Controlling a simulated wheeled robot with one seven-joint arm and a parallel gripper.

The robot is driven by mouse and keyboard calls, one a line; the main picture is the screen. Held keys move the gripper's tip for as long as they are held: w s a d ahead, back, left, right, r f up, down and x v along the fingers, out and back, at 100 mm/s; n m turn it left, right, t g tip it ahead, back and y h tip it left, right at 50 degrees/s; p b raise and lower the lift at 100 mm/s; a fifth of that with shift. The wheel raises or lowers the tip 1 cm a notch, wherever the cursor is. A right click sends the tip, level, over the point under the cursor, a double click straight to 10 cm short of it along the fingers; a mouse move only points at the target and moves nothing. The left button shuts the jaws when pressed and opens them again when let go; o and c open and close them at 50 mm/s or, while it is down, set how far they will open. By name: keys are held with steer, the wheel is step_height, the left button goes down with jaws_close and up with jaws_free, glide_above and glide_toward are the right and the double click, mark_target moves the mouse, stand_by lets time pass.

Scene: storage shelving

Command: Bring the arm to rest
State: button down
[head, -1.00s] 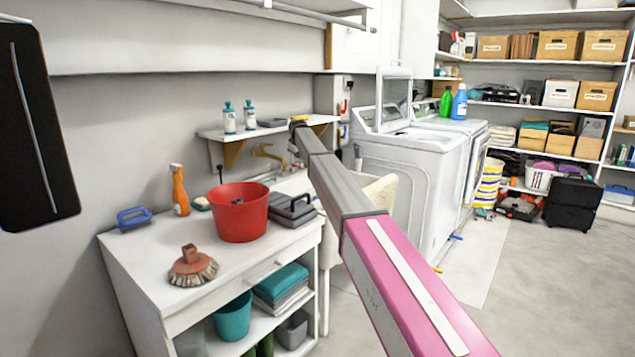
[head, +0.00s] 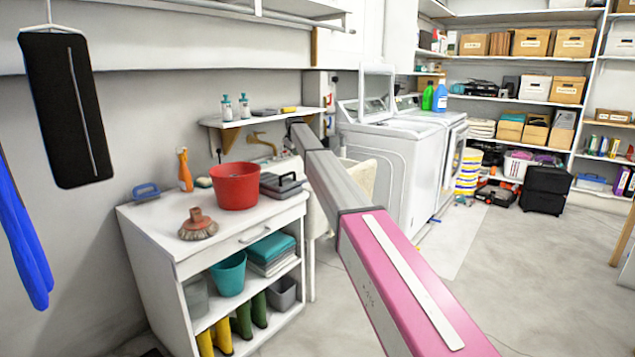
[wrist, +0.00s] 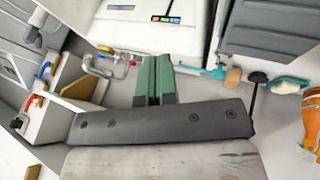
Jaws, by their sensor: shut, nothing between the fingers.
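My arm reaches forward from the lower right of the head view, over the floor beside the white workbench (head: 150,218). Its far end appears in front of the small wall shelf (head: 262,119); the fingers cannot be made out there. In the wrist view my gripper (wrist: 153,60) shows as two green fingers side by side, shut with nothing between them. The fingers point toward a pale surface with small items around it, and I see no clear contact.
The workbench holds a red bucket (head: 236,186), a brush (head: 198,226) and a grey toolbox (head: 281,186). A washing machine (head: 385,165) stands beyond the arm. Floor (head: 510,270) at right is clear.

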steer(key=s+d+f+m+g, duration=0.1)
steer(key=s+d+f+m, duration=0.1)
steer(key=s+d+f, duration=0.55)
steer(key=s+d+f+m+g, duration=0.1)
steer(key=s+d+f, duration=0.4)
steer(key=s+f, duration=0.55)
steer(key=s+d+f+m+g, duration=0.1)
steer(key=s+d+f+m, duration=0.1)
steer(key=s+d+f, duration=0.65)
steer(key=s+d+f+m+g, duration=0.1)
steer(key=s+d+f, duration=0.2)
steer(key=s, duration=1)
steer(key=s+d+f+m+g, duration=0.1)
steer(key=s+d+f+m, duration=0.1)
steer(key=s, duration=1.2)
steer(key=s+d+f+m+g, duration=0.1)
steer(key=s+d+f, duration=0.3)
steer(key=s, duration=0.9)
steer(key=shift+s+d+f+m+g+h, duration=0.15)
steer(key=shift+s+f+m+g+h, duration=0.15)
steer(key=shift+m, duration=0.3)
